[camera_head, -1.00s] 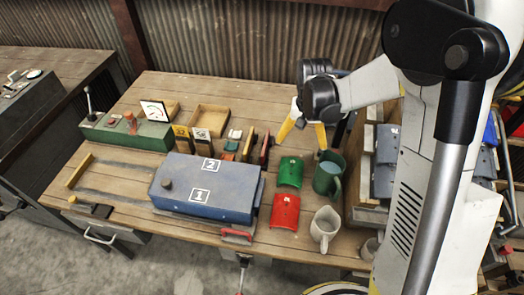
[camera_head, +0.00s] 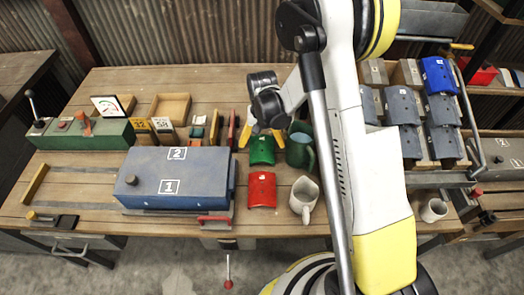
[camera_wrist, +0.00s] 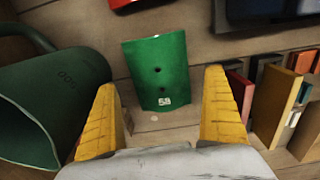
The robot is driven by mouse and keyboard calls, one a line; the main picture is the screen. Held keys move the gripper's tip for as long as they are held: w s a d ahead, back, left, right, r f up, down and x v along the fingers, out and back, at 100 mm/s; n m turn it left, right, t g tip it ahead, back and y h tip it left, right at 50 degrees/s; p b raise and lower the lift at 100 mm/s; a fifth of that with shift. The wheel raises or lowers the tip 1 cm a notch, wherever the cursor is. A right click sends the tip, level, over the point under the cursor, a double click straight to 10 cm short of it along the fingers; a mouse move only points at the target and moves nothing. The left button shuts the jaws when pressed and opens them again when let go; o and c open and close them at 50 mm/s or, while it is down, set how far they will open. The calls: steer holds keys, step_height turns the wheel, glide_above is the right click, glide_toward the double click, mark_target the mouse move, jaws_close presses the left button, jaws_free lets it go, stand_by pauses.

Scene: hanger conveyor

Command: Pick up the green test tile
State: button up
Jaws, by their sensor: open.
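The green test tile (camera_head: 262,150) is a curved plate lying on the wooden workbench, just behind a red tile (camera_head: 262,189). In the wrist view the green tile (camera_wrist: 157,72) is centred ahead of the fingertips, with a white "58" label at its near edge. My gripper (camera_head: 261,136) is open with yellow fingers, above and just behind the green tile in the head view. In the wrist view my gripper (camera_wrist: 162,90) has its fingers spread to either side of the tile's near end. Nothing is between them.
A green mug (camera_head: 300,149) stands close to the right of the tile, and a white mug (camera_head: 304,198) stands in front. A blue box (camera_head: 178,178) marked 1 and 2 is at left. Upright coloured pieces (camera_wrist: 275,100) stand close by one finger. Racked grey tiles (camera_head: 405,108) are at right.

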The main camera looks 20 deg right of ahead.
mark_target(262, 147)
step_height(262, 147, down, 4)
steer(key=shift+r+b, duration=0.15)
steer(key=shift+b, duration=0.4)
steer(key=shift+r, duration=0.1)
steer(key=c, duration=1.4)
steer(key=shift+o, duration=0.2)
